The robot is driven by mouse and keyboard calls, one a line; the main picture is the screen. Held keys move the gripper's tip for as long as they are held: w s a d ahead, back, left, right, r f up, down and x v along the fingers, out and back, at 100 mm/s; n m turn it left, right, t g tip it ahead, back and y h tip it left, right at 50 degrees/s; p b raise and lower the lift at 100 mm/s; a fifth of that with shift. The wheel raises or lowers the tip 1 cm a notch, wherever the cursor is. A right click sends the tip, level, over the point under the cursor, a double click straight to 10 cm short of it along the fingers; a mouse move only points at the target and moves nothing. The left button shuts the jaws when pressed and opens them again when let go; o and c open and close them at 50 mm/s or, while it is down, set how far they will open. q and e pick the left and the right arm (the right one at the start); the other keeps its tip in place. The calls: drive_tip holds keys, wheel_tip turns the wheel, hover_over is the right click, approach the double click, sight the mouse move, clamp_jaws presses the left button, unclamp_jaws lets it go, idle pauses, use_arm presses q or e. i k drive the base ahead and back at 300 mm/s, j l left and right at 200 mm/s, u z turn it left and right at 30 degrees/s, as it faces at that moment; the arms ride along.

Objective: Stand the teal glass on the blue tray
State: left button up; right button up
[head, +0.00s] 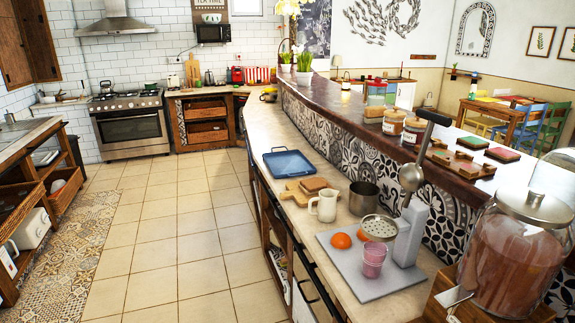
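The blue tray (289,163) lies flat on the long counter, near its left edge, and looks empty. A small teal-tinted clear container (378,91) stands on the raised wooden ledge behind the counter. It is too small in the picture to tell whether it is the teal glass. A pink glass (373,261) stands under the juice press, and I see no other clear teal glass. Neither of my grippers is in view.
On the counter nearer than the tray are a cutting board (296,197), a cream jug (324,206), a metal pot (363,197) and the juice press (409,236) with oranges. A large drink jar (515,255) stands at the right. The tiled floor (185,220) left of the counter is clear.

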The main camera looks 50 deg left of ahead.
sight(291, 169)
drive_tip(key=i+j, duration=0.1)
drive_tip(key=j, duration=0.35)
drive_tip(key=i+j, duration=0.1)
drive_tip(key=j, duration=0.3)
drive_tip(key=i+j, duration=0.1)
drive_tip(key=j, duration=0.35)
drive_tip(key=i+j, duration=0.15)
drive_tip(key=j, duration=0.3)
drive_tip(key=i+j, duration=0.1)
drive_tip(key=j, duration=0.35)
drive_tip(key=i+j, duration=0.1)
drive_tip(key=j, duration=0.3)
drive_tip(key=j+u, duration=0.05)
